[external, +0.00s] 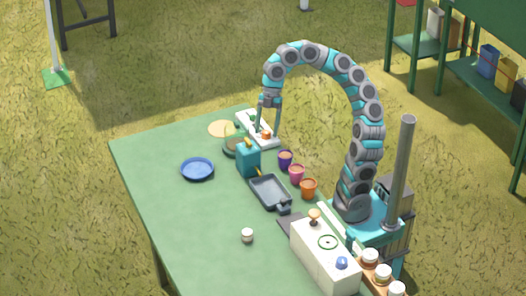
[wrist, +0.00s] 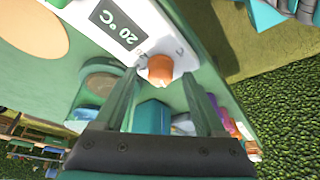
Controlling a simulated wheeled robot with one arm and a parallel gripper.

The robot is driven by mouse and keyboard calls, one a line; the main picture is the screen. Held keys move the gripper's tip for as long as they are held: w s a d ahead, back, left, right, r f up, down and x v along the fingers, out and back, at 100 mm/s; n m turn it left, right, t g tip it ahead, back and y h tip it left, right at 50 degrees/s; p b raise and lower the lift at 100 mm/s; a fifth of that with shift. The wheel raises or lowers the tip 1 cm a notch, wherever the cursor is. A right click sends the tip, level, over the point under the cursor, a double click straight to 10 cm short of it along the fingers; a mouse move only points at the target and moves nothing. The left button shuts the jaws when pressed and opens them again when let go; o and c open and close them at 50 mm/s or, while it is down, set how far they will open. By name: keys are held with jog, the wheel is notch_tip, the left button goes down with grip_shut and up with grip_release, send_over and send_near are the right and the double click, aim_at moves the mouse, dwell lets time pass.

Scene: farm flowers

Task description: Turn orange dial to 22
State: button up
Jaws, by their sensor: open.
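The orange dial (external: 266,135) sits on a white panel (external: 242,117) at the far right edge of the green table. The dial (wrist: 160,66) also shows in the wrist view, on the white panel (wrist: 150,22) below a dark display (wrist: 118,25) that reads 20 °C. My gripper (external: 268,136) points down over the dial end of the panel. In the wrist view my gripper (wrist: 159,74) is open, with one fingertip on either side of the dial. I cannot tell whether the fingertips touch it.
A teal box (external: 247,161) stands close to the panel. Purple (external: 285,159), pink (external: 296,175) and orange (external: 308,188) cups line the table's right side. A grey tray (external: 268,191) and blue bowl (external: 197,169) lie nearby. The table's (external: 150,165) left part is clear.

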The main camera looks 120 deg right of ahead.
jog(key=shift+f, duration=0.15)
grip_shut()
dwell(0.6)
